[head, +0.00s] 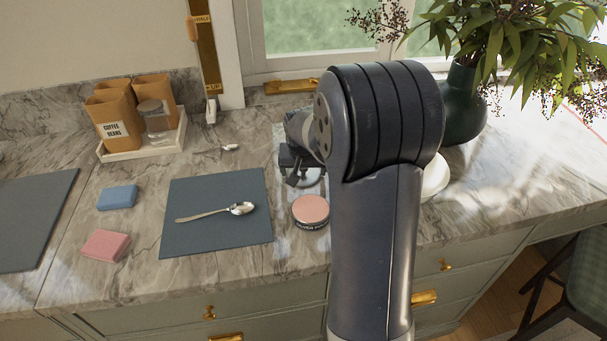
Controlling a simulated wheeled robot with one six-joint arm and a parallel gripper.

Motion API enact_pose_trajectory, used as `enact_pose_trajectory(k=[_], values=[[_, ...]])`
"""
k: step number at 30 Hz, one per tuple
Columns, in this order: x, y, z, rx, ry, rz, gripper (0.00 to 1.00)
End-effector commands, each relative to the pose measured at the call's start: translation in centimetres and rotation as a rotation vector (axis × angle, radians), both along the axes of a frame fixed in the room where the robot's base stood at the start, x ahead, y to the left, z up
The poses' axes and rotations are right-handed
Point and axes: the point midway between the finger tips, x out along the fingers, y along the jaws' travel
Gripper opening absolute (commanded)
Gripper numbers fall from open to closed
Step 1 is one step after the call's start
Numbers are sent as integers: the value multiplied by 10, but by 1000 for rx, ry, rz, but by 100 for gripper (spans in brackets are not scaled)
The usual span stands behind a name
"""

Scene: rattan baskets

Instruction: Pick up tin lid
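A round tin (310,211) with a pink top and a dark, lettered side stands on the marble counter, right of a dark mat. The pink may be its open contents. A pale-rimmed round disc (312,180), perhaps the tin lid, lies on the counter just behind the tin. It is partly hidden by my gripper (291,174), which is over or beside its left part. Whether they touch is unclear. The gripper's dark fingers are small and partly covered by my arm, so I cannot tell whether they are open or shut.
A spoon (241,208) lies on the dark mat (190,240). Blue (117,197) and pink (105,245) blocks lie left. A vase (463,105) and a white object (436,178) stand right. A small spoon (230,147) lies behind.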

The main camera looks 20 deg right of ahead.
Motion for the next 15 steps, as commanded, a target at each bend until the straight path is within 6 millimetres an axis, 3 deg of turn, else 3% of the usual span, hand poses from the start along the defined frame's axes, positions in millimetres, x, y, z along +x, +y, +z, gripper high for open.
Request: enact_pose_trajectory(k=[6, 15], values=[[0, 0, 0, 0, 0, 0, 61], [0, 0, 7, -1, -2, 0, 61]])
